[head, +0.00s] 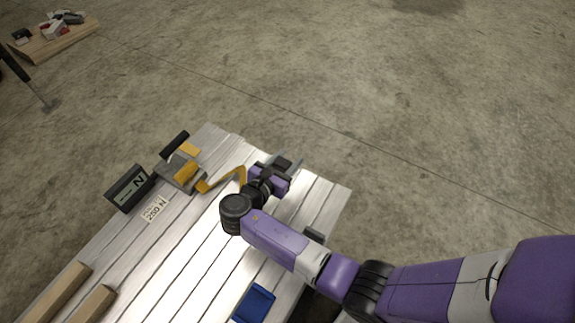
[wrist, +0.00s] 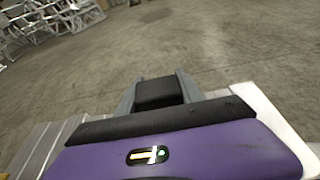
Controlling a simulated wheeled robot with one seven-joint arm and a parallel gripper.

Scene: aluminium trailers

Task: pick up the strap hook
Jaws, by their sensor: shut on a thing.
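My gripper (head: 283,162) is over the far right part of the aluminium trailer bed (head: 320,205). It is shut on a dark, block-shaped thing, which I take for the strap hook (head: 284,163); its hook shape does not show. In the wrist view the black block (wrist: 158,92) sits between the two grey fingers of my gripper (wrist: 157,90). An orange strap (head: 228,181) runs from a grey ratchet (head: 180,172) at the left toward my wrist, where its end is hidden.
A black box (head: 130,189) and a white label (head: 155,209) are at the bed's left. Wooden bars (head: 62,290) lie at lower left, a blue tray (head: 254,304) at the front. A wooden board with items (head: 55,42) stands far left. Open concrete floor lies beyond.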

